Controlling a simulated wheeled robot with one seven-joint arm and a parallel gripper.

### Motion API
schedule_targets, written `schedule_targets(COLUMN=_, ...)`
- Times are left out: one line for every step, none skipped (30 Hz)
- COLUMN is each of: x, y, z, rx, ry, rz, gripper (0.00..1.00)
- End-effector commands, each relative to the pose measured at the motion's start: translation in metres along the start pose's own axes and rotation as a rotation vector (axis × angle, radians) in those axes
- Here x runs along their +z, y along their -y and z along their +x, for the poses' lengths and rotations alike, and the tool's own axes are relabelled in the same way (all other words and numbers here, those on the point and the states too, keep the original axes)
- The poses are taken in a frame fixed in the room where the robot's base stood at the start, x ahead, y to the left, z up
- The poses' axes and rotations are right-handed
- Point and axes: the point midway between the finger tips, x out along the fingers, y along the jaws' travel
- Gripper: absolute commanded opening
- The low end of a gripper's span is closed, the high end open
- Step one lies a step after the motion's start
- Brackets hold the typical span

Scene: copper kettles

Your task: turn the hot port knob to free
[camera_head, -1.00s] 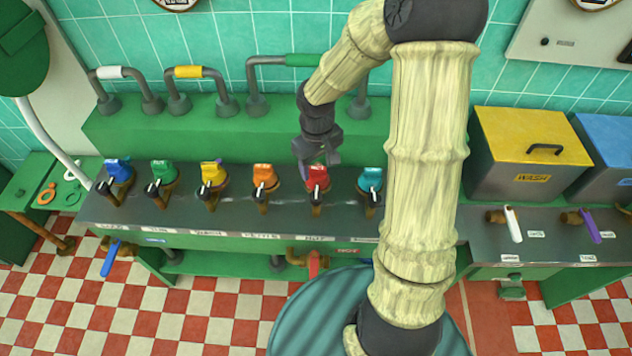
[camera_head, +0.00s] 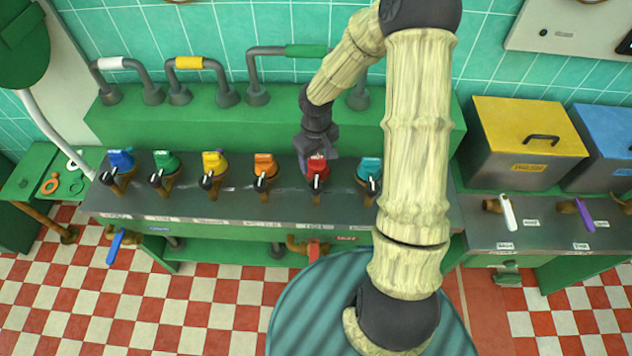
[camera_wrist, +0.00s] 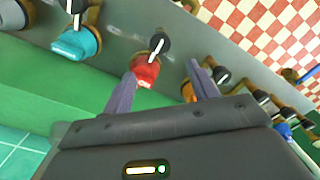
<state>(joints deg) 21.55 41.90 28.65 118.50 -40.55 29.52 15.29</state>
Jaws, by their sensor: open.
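A red knob (camera_head: 317,170) with a black disc and white pointer stands on the grey bench, second from the right in a row of coloured knobs. In the wrist view my gripper (camera_wrist: 164,69) is open, and the red knob (camera_wrist: 145,69) shows between the fingers, nearer the left one. I cannot tell whether they touch.
A teal knob (camera_head: 369,170) is close on the right and an orange knob (camera_head: 264,168) on the left. Yellow, green and blue knobs continue leftward. A red lever (camera_head: 313,250) hangs below the bench front. Pipes stand on the green ledge (camera_head: 200,125) behind.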

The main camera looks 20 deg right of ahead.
Motion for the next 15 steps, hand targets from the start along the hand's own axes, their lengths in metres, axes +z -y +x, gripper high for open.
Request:
schedule_targets(x=0.001, y=0.002, z=0.009, rx=-0.003, ry=0.004, rz=-0.004, gripper=0.59)
schedule_targets(x=0.001, y=0.002, z=0.015, rx=-0.003, ry=0.004, rz=-0.003, gripper=0.59)
schedule_targets(x=0.001, y=0.001, z=0.022, rx=-0.002, ry=0.004, rz=-0.004, gripper=0.59)
schedule_targets(x=0.001, y=0.001, z=0.027, rx=-0.003, ry=0.004, rz=-0.002, gripper=0.59)
schedule_targets(x=0.001, y=0.001, z=0.033, rx=-0.002, ry=0.004, rz=-0.004, gripper=0.59)
schedule_targets(x=0.001, y=0.002, z=0.04, rx=-0.003, ry=0.004, rz=-0.003, gripper=0.59)
schedule_targets(x=0.001, y=0.002, z=0.045, rx=-0.002, ry=0.004, rz=-0.004, gripper=0.59)
schedule_targets(x=0.001, y=0.001, z=0.05, rx=-0.002, ry=0.004, rz=-0.002, gripper=0.59)
schedule_targets(x=0.001, y=0.002, z=0.057, rx=-0.002, ry=0.003, rz=-0.004, gripper=0.59)
schedule_targets(x=0.001, y=0.002, z=0.062, rx=-0.002, ry=0.004, rz=-0.003, gripper=0.59)
schedule_targets(x=0.001, y=0.001, z=0.068, rx=-0.002, ry=0.004, rz=-0.004, gripper=0.59)
schedule_targets(x=0.0, y=0.001, z=0.074, rx=-0.002, ry=0.003, rz=-0.003, gripper=0.59)
schedule_targets(x=0.0, y=0.001, z=0.08, rx=-0.001, ry=0.003, rz=-0.003, gripper=0.59)
schedule_targets(x=0.0, y=0.001, z=0.085, rx=-0.002, ry=0.003, rz=-0.003, gripper=0.59)
schedule_targets(x=0.001, y=0.001, z=0.092, rx=-0.002, ry=0.003, rz=-0.004, gripper=0.59)
